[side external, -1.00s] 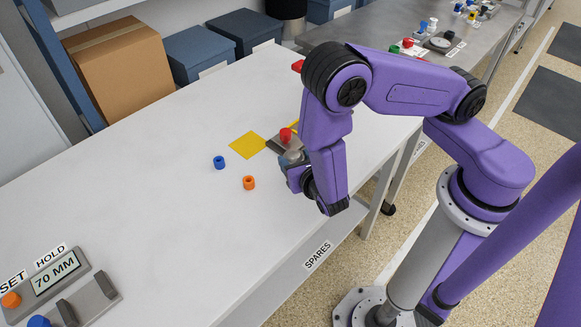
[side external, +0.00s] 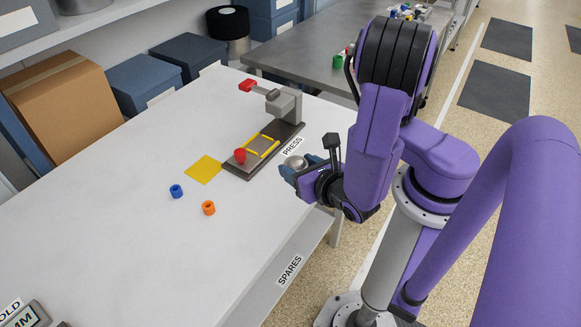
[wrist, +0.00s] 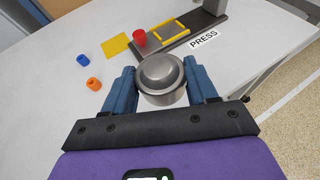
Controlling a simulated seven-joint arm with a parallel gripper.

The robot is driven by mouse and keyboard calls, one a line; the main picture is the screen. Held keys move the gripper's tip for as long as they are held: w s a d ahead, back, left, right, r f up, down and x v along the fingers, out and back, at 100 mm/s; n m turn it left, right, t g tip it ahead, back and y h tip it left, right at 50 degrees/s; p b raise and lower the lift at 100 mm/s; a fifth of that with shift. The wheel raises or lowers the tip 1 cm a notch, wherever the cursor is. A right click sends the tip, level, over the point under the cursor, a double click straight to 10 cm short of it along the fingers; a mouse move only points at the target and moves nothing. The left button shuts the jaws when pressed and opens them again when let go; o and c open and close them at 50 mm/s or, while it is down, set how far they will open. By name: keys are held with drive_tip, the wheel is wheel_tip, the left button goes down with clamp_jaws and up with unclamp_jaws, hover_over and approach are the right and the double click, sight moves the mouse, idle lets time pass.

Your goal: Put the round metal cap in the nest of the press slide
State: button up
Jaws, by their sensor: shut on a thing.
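The round metal cap (wrist: 160,75) is a grey domed disc with a rim. My gripper (side external: 296,168) is shut on it, with a blue finger on each side of the cap in the wrist view. The cap also shows in the side view (side external: 295,162), held near the table's right edge, in front of the press. The press (side external: 284,105) stands on a dark base with a grey column and a red-ended arm. Its slide (side external: 253,152) has yellow rails and a red knob (side external: 240,156) at its near end.
A yellow square (side external: 204,169) lies left of the press. A blue ring (side external: 176,191) and an orange ring (side external: 208,208) lie nearer on the white table (side external: 130,230). Boxes stand along the back. The table's front left is mostly clear.

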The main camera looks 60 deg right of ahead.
drive_tip(key=shift+s+d+r, duration=0.1)
drive_tip(key=shift+s+r, duration=0.1)
drive_tip(key=shift+s, duration=0.15)
drive_tip(key=w+n+y, duration=0.1)
drive_tip(key=w, duration=0.6)
drive_tip(key=n+t+y, duration=0.1)
drive_tip(key=n+y, duration=0.2)
drive_tip(key=y, duration=0.1)
hover_over(264, 147)
wheel_tip(264, 147, down, 3)
drive_tip(key=shift+n, duration=0.3)
drive_tip(key=shift+f, duration=3.8)
drive_tip(key=shift+f, duration=0.15)
drive_tip(key=o, duration=1.1)
